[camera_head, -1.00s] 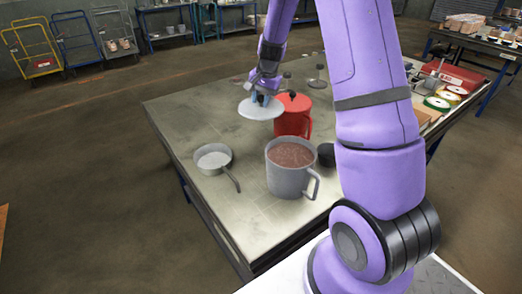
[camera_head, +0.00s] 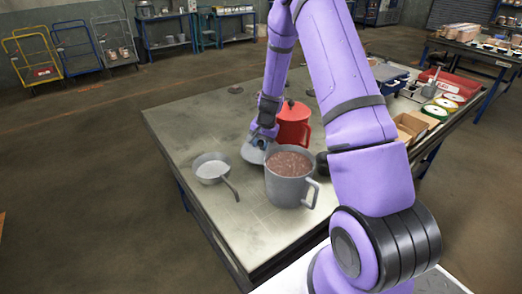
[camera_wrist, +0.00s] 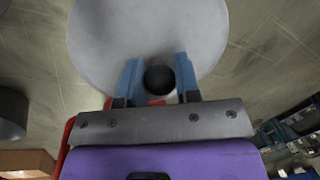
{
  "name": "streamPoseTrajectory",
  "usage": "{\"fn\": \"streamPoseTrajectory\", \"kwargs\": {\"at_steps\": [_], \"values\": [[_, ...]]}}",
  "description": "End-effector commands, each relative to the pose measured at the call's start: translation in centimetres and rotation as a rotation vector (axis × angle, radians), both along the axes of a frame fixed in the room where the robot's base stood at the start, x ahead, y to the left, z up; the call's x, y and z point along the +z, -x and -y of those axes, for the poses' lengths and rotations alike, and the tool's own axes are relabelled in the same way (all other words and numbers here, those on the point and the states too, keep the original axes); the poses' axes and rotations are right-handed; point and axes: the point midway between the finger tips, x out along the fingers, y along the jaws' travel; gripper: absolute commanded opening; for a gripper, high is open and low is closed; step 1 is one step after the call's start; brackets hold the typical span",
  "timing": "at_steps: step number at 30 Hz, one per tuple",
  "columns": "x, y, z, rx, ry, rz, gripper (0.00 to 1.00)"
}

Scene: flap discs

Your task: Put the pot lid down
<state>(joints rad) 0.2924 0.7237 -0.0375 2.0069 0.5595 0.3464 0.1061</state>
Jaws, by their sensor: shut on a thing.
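The pot lid is a flat light-grey disc (camera_head: 251,155) with a round black knob (camera_wrist: 159,79). My gripper (camera_wrist: 158,82) is shut on this knob, one blue finger on each side. In the head view my gripper (camera_head: 261,143) is above the lid, which is low near the table top, just behind a grey pot (camera_head: 290,190) filled with something brown. The pot hides part of the lid's right side. I cannot tell whether the lid touches the table. In the wrist view the lid (camera_wrist: 150,30) fills the upper middle.
A small grey pan (camera_head: 211,168) stands left of the lid. A red lidded pot (camera_head: 293,124) stands close behind the grey pot, beside my arm. The worktable (camera_head: 190,125) is bare at the left and front. Boxes and discs lie at its right edge.

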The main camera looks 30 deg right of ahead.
Motion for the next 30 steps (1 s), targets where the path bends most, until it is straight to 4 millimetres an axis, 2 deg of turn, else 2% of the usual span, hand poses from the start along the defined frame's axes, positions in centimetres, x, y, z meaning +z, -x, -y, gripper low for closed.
{"fn": "streamPoseTrajectory", "kwargs": {"at_steps": [3, 6, 17, 18, 21, 30], "values": [[-1.8, 0.1, 0.0, 0.000, -0.001, -0.003, 0.05], [-2.8, 0.0, 0.0, -0.002, -0.001, -0.002, 0.05], [-3.2, 0.0, 0.0, -0.001, -0.001, -0.001, 0.05], [-3.3, 0.0, 0.0, -0.001, 0.000, 0.000, 0.33], [-3.2, 0.0, 0.0, 0.000, 0.000, 0.000, 0.56], [-3.1, 0.0, 0.0, 0.000, 0.000, 0.000, 0.56]]}}
